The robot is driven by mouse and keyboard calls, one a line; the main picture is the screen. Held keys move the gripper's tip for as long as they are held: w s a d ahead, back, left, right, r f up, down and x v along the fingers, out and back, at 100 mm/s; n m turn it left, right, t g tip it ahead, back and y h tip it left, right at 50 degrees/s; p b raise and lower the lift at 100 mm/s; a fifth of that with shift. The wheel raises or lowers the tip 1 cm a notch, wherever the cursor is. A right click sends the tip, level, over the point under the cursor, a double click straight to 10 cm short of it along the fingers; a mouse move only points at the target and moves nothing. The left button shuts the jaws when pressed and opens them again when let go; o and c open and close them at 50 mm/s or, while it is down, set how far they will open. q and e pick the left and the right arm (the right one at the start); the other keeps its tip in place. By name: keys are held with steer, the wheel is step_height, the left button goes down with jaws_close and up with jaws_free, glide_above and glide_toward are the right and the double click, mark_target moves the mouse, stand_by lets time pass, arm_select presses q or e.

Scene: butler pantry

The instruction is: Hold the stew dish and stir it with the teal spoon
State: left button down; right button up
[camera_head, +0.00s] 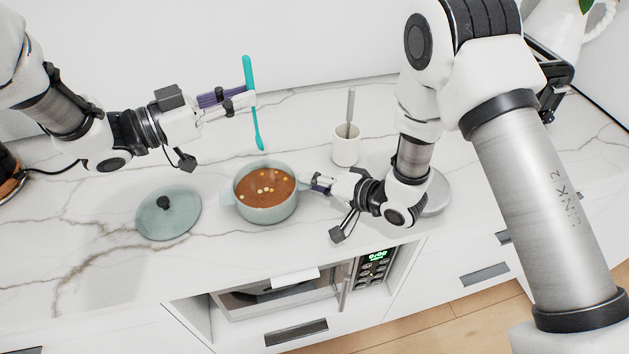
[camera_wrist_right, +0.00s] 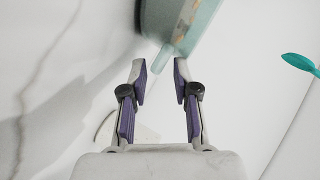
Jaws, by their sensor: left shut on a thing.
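The stew dish (camera_head: 268,214) is a pale teal pot with side handles, full of brown stew with pale pieces. It stands on the marble counter, and part of it shows at the top of the right wrist view (camera_wrist_right: 205,25). My left gripper (camera_head: 249,97) is shut on the teal spoon (camera_head: 247,72). It holds the spoon nearly upright, with the bowl end above and behind the dish, clear of the stew. My right gripper (camera_head: 308,184) is at the dish's right handle. In the right wrist view its fingers (camera_wrist_right: 161,68) are apart, with the handle (camera_wrist_right: 172,51) at the fingertips.
The teal lid (camera_head: 180,221) with a black knob lies left of the dish. A white cup (camera_head: 346,151) with a grey-handled utensil stands behind my right gripper. A microwave (camera_head: 280,296) sits below the counter. The counter is clear in front of the lid.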

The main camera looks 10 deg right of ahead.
jaws_close()
arm_select(q)
step_height(320, 180, down, 14)
steer(key=shift+a, duration=0.15)
arm_select(e)
steer(key=shift+f, duration=0.1)
stand_by(1.0)
